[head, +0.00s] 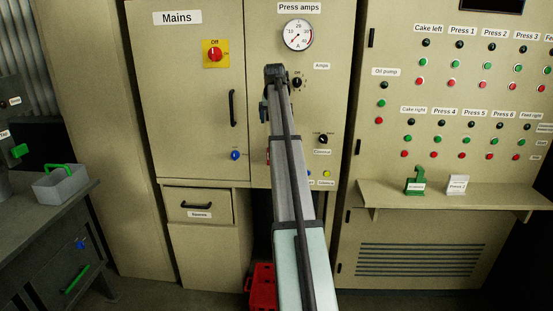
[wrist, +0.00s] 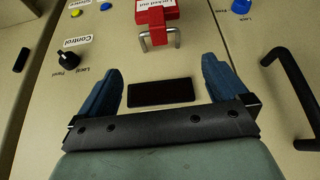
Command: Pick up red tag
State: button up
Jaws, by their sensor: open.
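The red tag (wrist: 157,12), with upside-down lettering that reads "Locked out", is at the top of the wrist view. A metal shackle (wrist: 159,38) shows at its lower edge. Its top is cut off by the frame. In the head view only a sliver of red (head: 268,155) shows beside my arm; the arm hides the rest. My gripper (wrist: 161,77) is open, its two blue fingers wide apart with nothing held between them. The tag lies beyond the fingertips, roughly in line with the gap, and apart from them.
A black handle (wrist: 292,95) stands out at the right of the wrist view, and a black knob (wrist: 68,60) at the left. A red box (head: 262,286) sits low by my arm. A shelf (head: 510,198) juts out at right.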

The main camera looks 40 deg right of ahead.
jog(key=shift+m, duration=0.3)
jog(key=x, duration=1)
jog(key=shift+s+a+f, duration=0.25)
jog(key=shift+s+a, duration=0.15)
jog(key=x, duration=0.4)
jog(key=shift+w, duration=0.1)
jog(key=shift+r, duration=0.1)
jog(key=c, duration=1.1)
